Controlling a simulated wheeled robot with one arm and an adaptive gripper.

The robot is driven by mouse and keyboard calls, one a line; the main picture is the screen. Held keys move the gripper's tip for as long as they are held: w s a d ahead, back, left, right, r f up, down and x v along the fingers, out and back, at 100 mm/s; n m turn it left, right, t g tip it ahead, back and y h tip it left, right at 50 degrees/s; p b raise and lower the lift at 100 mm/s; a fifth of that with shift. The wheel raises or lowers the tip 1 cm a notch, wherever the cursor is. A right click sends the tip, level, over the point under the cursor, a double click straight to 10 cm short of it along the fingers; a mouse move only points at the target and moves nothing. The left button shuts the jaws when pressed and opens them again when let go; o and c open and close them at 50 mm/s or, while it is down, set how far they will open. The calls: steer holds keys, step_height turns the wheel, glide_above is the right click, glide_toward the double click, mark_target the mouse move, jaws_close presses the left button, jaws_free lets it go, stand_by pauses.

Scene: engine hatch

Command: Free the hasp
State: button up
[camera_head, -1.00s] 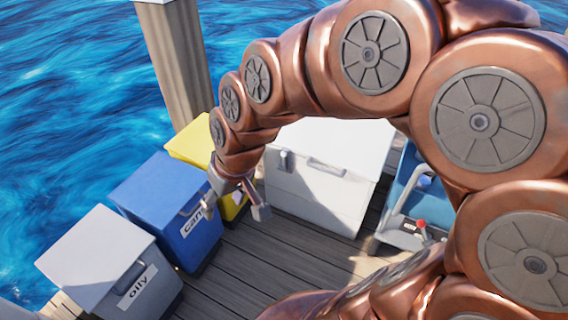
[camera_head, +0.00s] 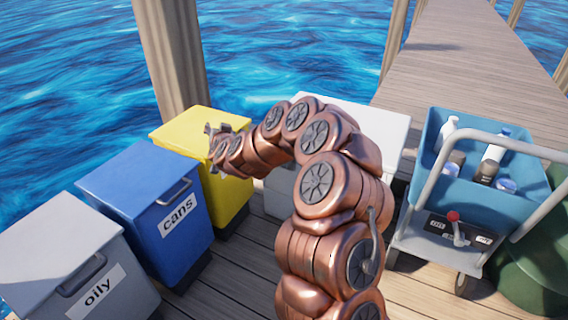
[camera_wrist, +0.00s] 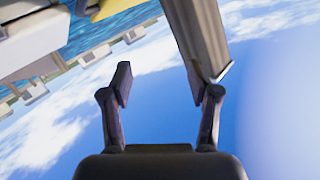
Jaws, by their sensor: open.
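The white box (camera_head: 385,124) stands at the back behind my arm. Its front is mostly covered by my arm, so I cannot see its hasp now. My gripper (camera_head: 213,138) is raised in front of the yellow bin (camera_head: 205,118), to the left of the white box. In the wrist view, my gripper (camera_wrist: 163,85) has its fingers apart with nothing between them. That view looks past the fingers to sky, water and a wooden post.
A blue bin (camera_head: 150,190) marked "cans" and a grey bin (camera_head: 75,245) marked "oily" stand at the left. A blue cart (camera_head: 490,200) with bottles and a red-knobbed lever (camera_head: 455,222) stands at the right. A wooden post (camera_head: 172,60) rises behind the bins.

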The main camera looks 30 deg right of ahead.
steer(key=s+d+f+m+g+h+b, duration=0.2)
steer(key=d+f+h+b, duration=0.25)
steer(key=d+f, duration=0.45)
steer(key=s+d+f+m+g+h+b, duration=0.1)
steer(key=s+d+f+m+h+b, duration=0.2)
steer(key=d+f+h, duration=0.45)
steer(key=w+d+b, duration=0.1)
steer(key=d, duration=0.1)
steer(key=w+d+y+b, duration=0.1)
steer(key=w+d, duration=0.1)
steer(key=d, duration=0.1)
steer(key=w+d+y+b, duration=0.1)
steer(key=w+d, duration=0.1)
steer(key=d, duration=0.1)
steer(key=shift+w+d, duration=0.25)
jaws_close()
